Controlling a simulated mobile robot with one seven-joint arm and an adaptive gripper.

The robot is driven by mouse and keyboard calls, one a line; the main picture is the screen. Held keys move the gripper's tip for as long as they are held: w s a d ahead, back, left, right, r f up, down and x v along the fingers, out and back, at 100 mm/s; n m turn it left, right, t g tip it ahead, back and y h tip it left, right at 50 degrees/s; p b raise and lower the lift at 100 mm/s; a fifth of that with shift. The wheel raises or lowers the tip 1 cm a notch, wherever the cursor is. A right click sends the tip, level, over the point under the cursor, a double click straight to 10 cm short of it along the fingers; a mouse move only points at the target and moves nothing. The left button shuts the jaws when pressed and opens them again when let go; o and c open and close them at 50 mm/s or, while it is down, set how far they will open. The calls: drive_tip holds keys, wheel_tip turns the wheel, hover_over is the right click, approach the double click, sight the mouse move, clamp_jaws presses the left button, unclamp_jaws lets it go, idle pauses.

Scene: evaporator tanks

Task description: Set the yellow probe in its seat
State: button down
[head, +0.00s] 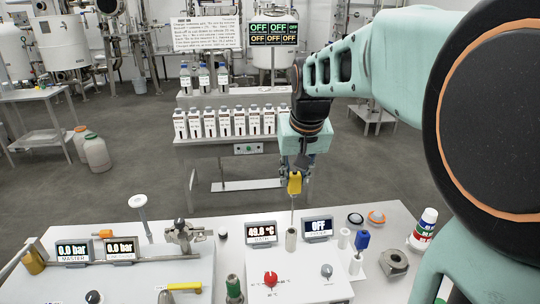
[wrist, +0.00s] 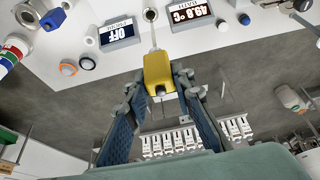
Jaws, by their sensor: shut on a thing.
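The yellow probe (head: 294,184) hangs upright from my gripper (head: 295,174), with its thin metal stem pointing down. In the wrist view the probe's yellow body (wrist: 158,72) is between the two fingertips (wrist: 161,86), which are shut on it. A pale upright cylinder with an open top (head: 291,240), which looks like the seat, stands on the bench beside the temperature display. The stem's lower end is at or just above this cylinder; I cannot tell if it enters. In the wrist view the cylinder's dark round hole (wrist: 150,14) shows close to the stem's end.
The temperature display (head: 261,232) and the OFF display (head: 318,227) stand close on either side. A blue-capped part (head: 362,239), a white bottle (head: 424,226) and a metal block (head: 394,262) are to the right. A control box with a red knob (head: 270,279) is in front.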

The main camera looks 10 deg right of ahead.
sight(294, 196)
drive_tip(key=shift+f+b, duration=2.85)
drive_tip(key=shift+f, duration=1.15)
drive_tip(key=c, duration=1.6)
unclamp_jaws()
drive_tip(key=shift+r, duration=0.1)
